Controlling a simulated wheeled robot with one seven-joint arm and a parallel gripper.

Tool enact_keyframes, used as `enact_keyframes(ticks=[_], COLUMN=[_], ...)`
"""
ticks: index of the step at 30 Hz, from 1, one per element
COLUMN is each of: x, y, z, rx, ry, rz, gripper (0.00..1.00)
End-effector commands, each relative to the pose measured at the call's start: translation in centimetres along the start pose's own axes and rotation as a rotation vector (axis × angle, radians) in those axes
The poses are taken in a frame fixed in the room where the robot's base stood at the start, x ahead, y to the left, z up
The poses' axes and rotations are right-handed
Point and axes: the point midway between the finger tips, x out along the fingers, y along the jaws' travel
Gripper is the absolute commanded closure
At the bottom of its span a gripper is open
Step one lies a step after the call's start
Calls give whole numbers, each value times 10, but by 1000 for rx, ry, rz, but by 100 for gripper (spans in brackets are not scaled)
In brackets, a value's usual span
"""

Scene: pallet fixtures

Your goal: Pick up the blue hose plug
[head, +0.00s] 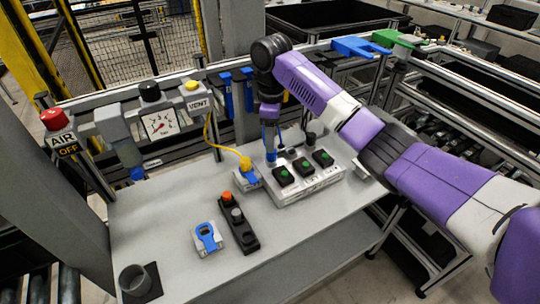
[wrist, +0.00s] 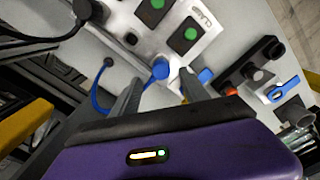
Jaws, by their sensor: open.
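The blue hose plug (wrist: 160,69) shows as a round blue knob on the light grey block in the wrist view. A blue part, likely the same plug, shows below my gripper at the block's left back in the head view (head: 271,155). My gripper (wrist: 160,80) is open, with one finger on each side of the plug in the wrist view. I cannot tell whether the fingers touch it. A blue hose (wrist: 96,98) curves beside the left finger. In the head view my gripper (head: 269,126) points down over the block, and its fingertips are hard to make out.
The block (head: 300,187) carries black pads with green buttons. A yellow plug (head: 245,163) on a yellow hose stands left of it. A black strip with knobs (head: 238,225), a blue-handled clamp (head: 208,236) and a grey cup (head: 134,279) stand nearer. The table's front right is clear.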

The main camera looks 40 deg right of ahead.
Motion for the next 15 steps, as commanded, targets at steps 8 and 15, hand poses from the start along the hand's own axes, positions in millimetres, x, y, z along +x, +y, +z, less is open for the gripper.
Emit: enact_keyframes(ticks=[8, 15], x=[32, 55], y=[-3, -2], z=[-1, -2], rx=[1, -1], ry=[0, 3], rz=[-2, 1], gripper=[47, 47])
